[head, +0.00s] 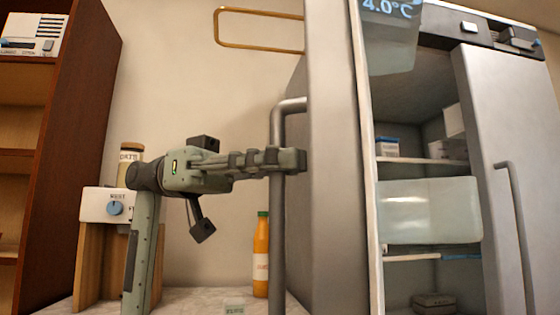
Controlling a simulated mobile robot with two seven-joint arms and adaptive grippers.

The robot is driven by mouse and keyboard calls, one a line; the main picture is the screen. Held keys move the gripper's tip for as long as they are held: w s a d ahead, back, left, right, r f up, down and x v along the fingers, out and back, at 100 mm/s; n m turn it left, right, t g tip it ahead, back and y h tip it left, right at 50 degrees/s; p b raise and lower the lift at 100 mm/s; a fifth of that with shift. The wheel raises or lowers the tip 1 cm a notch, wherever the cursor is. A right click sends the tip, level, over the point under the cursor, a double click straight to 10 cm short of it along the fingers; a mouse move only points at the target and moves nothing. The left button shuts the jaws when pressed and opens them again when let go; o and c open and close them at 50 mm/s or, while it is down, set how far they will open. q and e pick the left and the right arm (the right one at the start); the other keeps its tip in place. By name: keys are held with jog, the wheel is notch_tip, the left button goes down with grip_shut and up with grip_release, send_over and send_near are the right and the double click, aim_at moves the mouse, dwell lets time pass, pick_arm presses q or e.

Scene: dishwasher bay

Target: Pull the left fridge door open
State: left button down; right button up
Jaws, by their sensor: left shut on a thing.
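The left fridge door (335,200) stands open, swung out toward me, with its edge facing me. Its tall grey bar handle (277,245) is on the left side of the door. My left gripper (290,161) comes in from the left and is shut on the handle in its upper part. The fingers hide a short stretch of the bar. The fridge interior (410,115) shows to the right of the door edge, with shelves and small boxes. My right gripper is not in view.
The right fridge door (510,110) looks shut and has its own handle (517,230). An orange bottle (261,265) stands on the counter behind the left handle. A jar (130,160) and a white box with a blue knob (105,206) stand at left, beside a brown shelf (75,130).

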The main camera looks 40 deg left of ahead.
pick_arm(q)
jog(key=shift+a, duration=0.2)
dwell(0.3)
jog(key=c, duration=1.8)
grip_release()
jog(key=shift+o, duration=0.2)
jog(key=s+a, duration=0.1)
jog(key=a, duration=1.1)
jog(key=shift+s, duration=0.3)
jog(key=shift+d, duration=0.1)
